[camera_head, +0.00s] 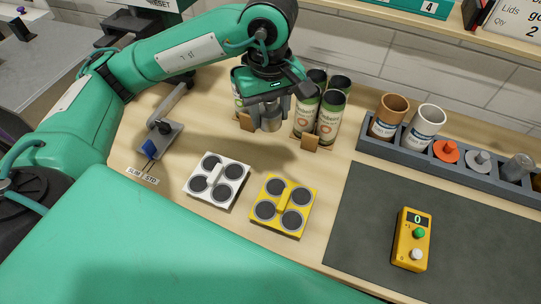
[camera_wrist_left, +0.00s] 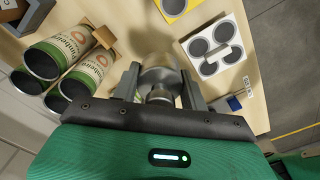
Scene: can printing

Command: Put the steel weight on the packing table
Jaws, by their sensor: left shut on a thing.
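The steel weight (camera_wrist_left: 160,72) is a grey metal piece with a narrower neck, held between the two fingers of my left gripper (camera_wrist_left: 160,94) in the left wrist view. In the head view my left gripper (camera_head: 268,103) points down, shut on the weight (camera_head: 270,122), above the wooden table (camera_head: 325,185) just left of some cans. The weight appears clear of the table top. No label shows which surface is the packing table. My right gripper is not in view.
Several labelled cans (camera_head: 329,122) stand behind and beside the gripper. A white holder (camera_head: 217,180) and a yellow holder (camera_head: 283,205) lie in front. A grey rack (camera_head: 375,148) with tubes and knobbed pieces is at right. A dark mat (camera_head: 360,218) bears a yellow counter (camera_head: 411,240).

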